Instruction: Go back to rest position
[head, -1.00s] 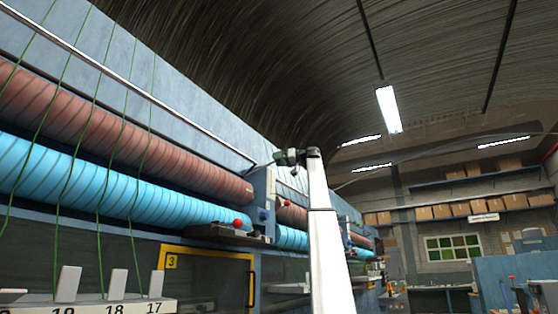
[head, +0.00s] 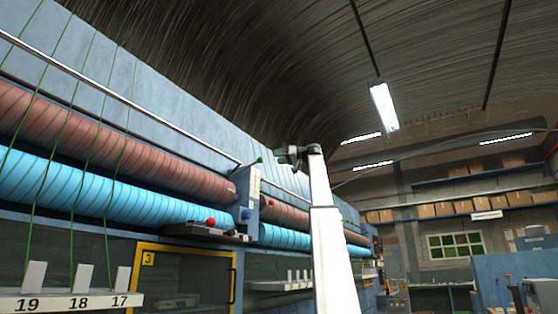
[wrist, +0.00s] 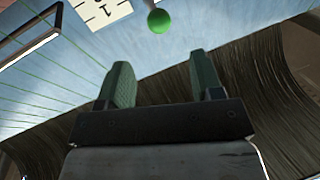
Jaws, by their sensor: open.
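My gripper (wrist: 165,88) shows in the wrist view with its two green fingers apart and nothing between them. Beyond the fingers are a blue machine surface, a green ball-shaped knob (wrist: 159,20) and a white label (wrist: 103,12). In the head view my gripper (head: 277,154) is small, at the top of my raised white arm, in front of the machine's upper blue panel. Its fingertips are too small there to make out clearly.
The long machine carries a red-brown roller (head: 130,150) and a blue roller (head: 100,190), with green yarns running over them. A numbered rail (head: 50,303) and a yellow-framed door (head: 190,250) are below. Shelves with boxes (head: 430,211) stand at the back right. A lamp (head: 383,106) hangs above.

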